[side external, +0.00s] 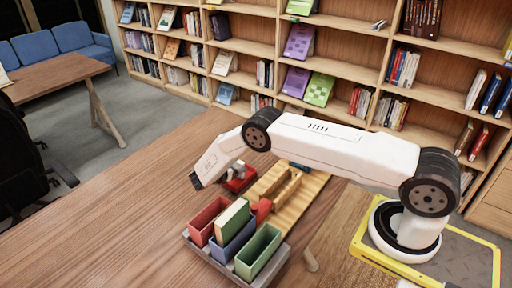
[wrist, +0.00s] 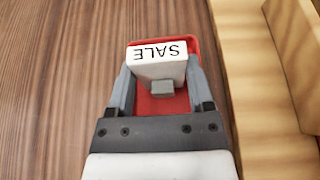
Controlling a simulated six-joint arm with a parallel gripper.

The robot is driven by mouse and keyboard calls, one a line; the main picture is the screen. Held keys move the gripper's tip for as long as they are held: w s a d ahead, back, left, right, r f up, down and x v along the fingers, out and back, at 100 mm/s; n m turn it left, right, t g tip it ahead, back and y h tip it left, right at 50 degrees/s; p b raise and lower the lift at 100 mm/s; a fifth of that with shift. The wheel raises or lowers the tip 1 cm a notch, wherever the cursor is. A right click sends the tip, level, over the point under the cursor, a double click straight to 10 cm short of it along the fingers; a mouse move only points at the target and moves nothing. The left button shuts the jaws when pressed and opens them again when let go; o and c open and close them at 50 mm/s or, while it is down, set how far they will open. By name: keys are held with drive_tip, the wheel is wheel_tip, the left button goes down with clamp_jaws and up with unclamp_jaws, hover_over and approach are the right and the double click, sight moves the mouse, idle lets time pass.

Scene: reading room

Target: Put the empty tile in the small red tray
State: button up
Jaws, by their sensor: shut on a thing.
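A white tile (wrist: 160,66) with the black word SALE on its upper edge is held between the two grey fingers of my gripper (wrist: 161,76) in the wrist view. A small grey block sits at the tile's near face. The small red tray (wrist: 196,43) lies under and around the tile in that view; its floor shows below the tile. I cannot tell whether the tile touches the tray. In the side view the red tray (side external: 240,184) is beside the wooden rack, partly hidden by my gripper. No blank tile can be made out clearly.
A wooden rack (side external: 300,193) stands right of the tray. In front, a grey carrier (side external: 225,266) holds red (side external: 205,218), blue (side external: 240,243) and green (side external: 262,247) bins; a cream-and-green block (side external: 232,218) stands in the blue one. The table's left side is clear.

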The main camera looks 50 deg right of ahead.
drive_tip(key=shift+f, duration=0.2)
drive_tip(key=o, duration=1.3)
drive_tip(key=shift+c, duration=0.2)
drive_tip(key=shift+r, duration=0.1)
drive_tip(key=shift+a+r, duration=0.1)
drive_tip(key=shift+a, duration=0.15)
drive_tip(key=v, duration=1.1)
drive_tip(key=shift+a, duration=0.3)
drive_tip(key=shift+r, duration=0.1)
